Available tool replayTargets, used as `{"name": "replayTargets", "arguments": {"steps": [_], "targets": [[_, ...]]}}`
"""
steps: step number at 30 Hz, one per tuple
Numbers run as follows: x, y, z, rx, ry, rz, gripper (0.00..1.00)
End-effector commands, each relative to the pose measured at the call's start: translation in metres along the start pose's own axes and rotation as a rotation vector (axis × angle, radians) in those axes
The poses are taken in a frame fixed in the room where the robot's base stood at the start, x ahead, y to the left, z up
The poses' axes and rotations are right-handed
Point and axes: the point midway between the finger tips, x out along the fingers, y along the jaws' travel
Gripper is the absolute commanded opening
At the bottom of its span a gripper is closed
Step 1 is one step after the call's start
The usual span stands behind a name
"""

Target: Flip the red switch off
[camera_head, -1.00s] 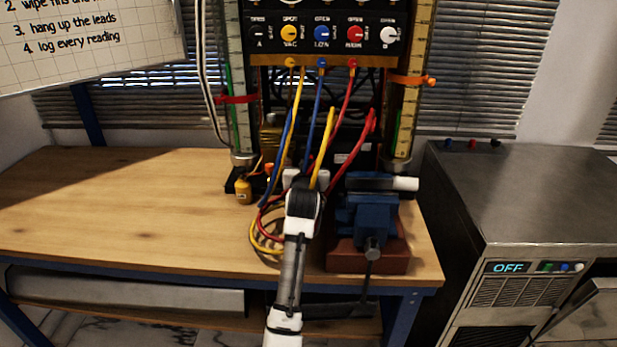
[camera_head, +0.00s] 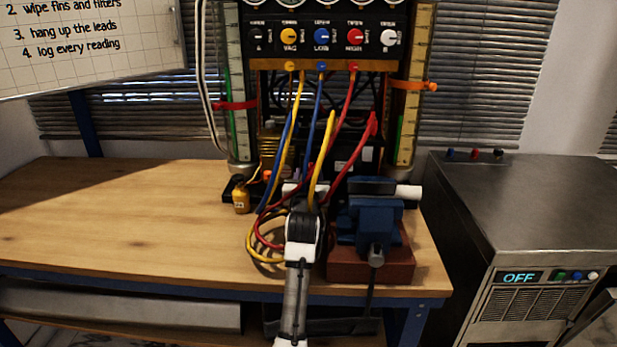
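The red switch (camera_head: 354,37) is a round red knob with a light mark, in the row on the black panel (camera_head: 275,53) at the top of the rig. A blue switch (camera_head: 321,36) and a yellow one (camera_head: 289,36) are to its left, and a white one (camera_head: 389,37) is to its right. My gripper (camera_head: 306,188) is well below the panel, among the hanging leads and apart from the red switch. My wrist and the leads hide its fingertips, so its opening does not show.
Yellow, blue and red leads (camera_head: 347,98) hang from the panel in front of the rig. A blue vise (camera_head: 370,222) on a red-brown block stands just right of my arm. The wooden bench (camera_head: 120,215) is clear at left. A metal cabinet (camera_head: 530,205) reading OFF stands at right.

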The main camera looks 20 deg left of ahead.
Motion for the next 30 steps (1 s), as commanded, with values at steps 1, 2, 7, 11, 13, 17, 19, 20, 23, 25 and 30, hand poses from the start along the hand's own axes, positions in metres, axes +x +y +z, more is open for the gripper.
{"name": "replayTargets", "arguments": {"steps": [1,2,7,11,13,17,19,20,23,25,30], "targets": [[0.0,0.0,0.0,0.0,0.0,0.0,0.42],[0.0,0.0,0.0,0.0,0.0,0.0,0.42],[-0.001,0.0,0.0,0.0,0.0,0.0,0.42],[-0.008,-0.001,0.001,-0.001,0.0,-0.001,0.42],[-0.016,-0.001,0.001,-0.001,0.0,-0.001,0.42],[-0.04,0.0,0.002,-0.001,0.001,-0.001,0.42],[-0.055,0.0,0.003,-0.002,0.0,-0.001,0.42],[-0.062,0.0,0.002,-0.001,0.001,-0.001,0.42],[-0.083,0.0,0.002,-0.001,0.001,-0.001,0.42],[-0.097,0.0,0.002,-0.002,0.001,0.0,0.42],[-0.124,0.0,0.001,-0.001,0.0,0.0,0.42]]}}
